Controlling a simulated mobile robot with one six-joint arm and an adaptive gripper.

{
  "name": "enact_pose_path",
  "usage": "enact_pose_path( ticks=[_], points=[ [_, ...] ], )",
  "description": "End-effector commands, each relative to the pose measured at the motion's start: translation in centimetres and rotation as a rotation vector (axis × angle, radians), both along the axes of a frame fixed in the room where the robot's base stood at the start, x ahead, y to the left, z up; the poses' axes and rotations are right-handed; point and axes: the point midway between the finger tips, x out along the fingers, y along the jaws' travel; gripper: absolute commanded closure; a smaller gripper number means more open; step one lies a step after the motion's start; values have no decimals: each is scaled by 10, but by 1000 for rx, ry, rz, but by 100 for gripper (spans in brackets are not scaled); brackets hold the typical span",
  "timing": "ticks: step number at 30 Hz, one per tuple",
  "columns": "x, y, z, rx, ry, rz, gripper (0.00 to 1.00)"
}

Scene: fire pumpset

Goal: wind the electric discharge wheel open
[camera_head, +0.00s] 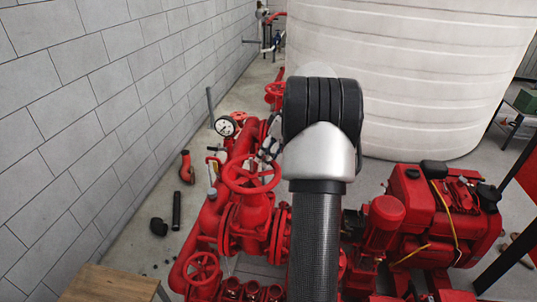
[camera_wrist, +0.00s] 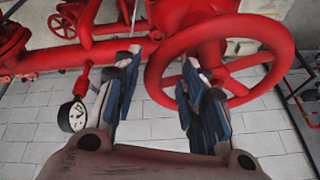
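A large red handwheel (camera_head: 250,172) stands on a red valve left of my arm in the head view. A large red wheel fills the upper right of the wrist view (camera_wrist: 262,98); it looks like the same one. My gripper (camera_wrist: 160,62) is open, its two dark fingers well apart. The left part of the wheel's rim shows between the fingertips, and the right finger overlaps the rim. I cannot tell whether they touch. In the head view my gripper (camera_head: 267,149) shows just behind the wheel, partly hidden by my arm.
Other red handwheels stand at front left (camera_head: 201,270) and behind (camera_head: 275,92). A pressure gauge (camera_head: 226,126) stands close to the gripper and shows in the wrist view (camera_wrist: 73,116). A red engine (camera_head: 440,210) is at right, a white tank (camera_head: 410,70) behind, a block wall (camera_head: 100,90) left.

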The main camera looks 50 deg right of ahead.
Motion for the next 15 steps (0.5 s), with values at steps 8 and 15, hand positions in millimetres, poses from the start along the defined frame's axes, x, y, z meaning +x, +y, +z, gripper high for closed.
enact_pose_path(
  ticks=[8, 15],
  points=[
    [-12, -7, 32, -4, -3, -2, 62],
    [-30, -16, 79, -5, -3, -1, 62]
  ],
)
